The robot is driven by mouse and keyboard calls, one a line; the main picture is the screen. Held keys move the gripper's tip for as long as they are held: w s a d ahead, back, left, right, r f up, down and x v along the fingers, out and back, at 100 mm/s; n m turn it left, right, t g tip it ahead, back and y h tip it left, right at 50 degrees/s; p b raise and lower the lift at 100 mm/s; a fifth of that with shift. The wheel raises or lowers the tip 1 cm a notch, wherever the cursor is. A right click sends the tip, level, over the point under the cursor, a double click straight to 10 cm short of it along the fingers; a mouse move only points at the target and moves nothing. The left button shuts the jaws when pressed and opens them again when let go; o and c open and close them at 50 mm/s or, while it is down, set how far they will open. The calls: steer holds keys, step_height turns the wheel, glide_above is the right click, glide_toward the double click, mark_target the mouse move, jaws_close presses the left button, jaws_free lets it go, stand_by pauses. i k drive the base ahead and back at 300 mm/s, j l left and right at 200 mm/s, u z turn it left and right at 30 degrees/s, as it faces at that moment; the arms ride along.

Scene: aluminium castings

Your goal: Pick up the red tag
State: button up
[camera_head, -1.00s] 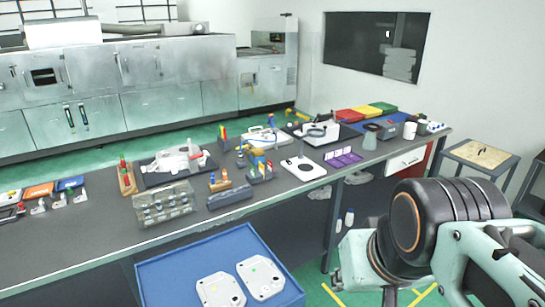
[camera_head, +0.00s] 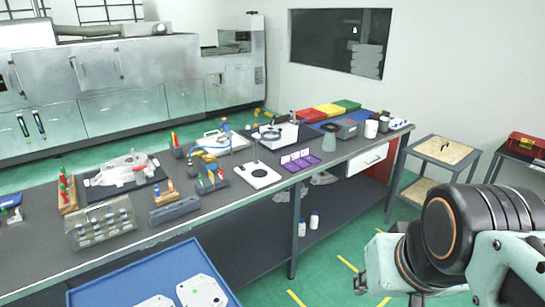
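I cannot single out a red tag for certain. Small red pieces stand in a wooden rack (camera_head: 67,199) at the left of the long workbench (camera_head: 30,262). A small red piece also lies by the white casting (camera_head: 125,172) on a dark mat. My arm shows at the lower right, in front of the floor and clear of the bench. My gripper's fingertips cannot be made out.
A blue tray (camera_head: 128,285) with white plates is at the bottom. A clear box (camera_head: 103,222) and a white stand (camera_head: 258,175) stand on the bench. Red, yellow and green bins (camera_head: 328,110) sit at its far end. A side table (camera_head: 444,153) and red toolbox (camera_head: 527,145) are right.

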mark_target(220, 172)
steer(key=i+l+z, duration=0.5)
steer(key=l, duration=0.15)
steer(key=i+l+u, duration=0.15)
steer(key=i, duration=0.3)
steer(key=i+l+u, duration=0.1)
steer(key=i+l, duration=0.2)
steer(key=i, duration=0.15)
steer(key=i+u, duration=0.2)
steer(key=u, duration=0.15)
steer(key=i+u, duration=0.2)
steer(key=u, duration=0.2)
steer(key=i+l+u, duration=0.1)
steer(key=u, duration=0.25)
steer(key=i+u, duration=0.2)
steer(key=u, duration=0.15)
steer(key=i+l+u, duration=0.1)
steer(key=i+u, duration=0.25)
steer(key=i+l+u, duration=0.1)
steer(key=u, duration=0.25)
steer(key=i+l+u, duration=0.15)
steer(key=u, duration=0.2)
steer(key=i+l+u, duration=0.65)
steer(key=k+l, duration=0.1)
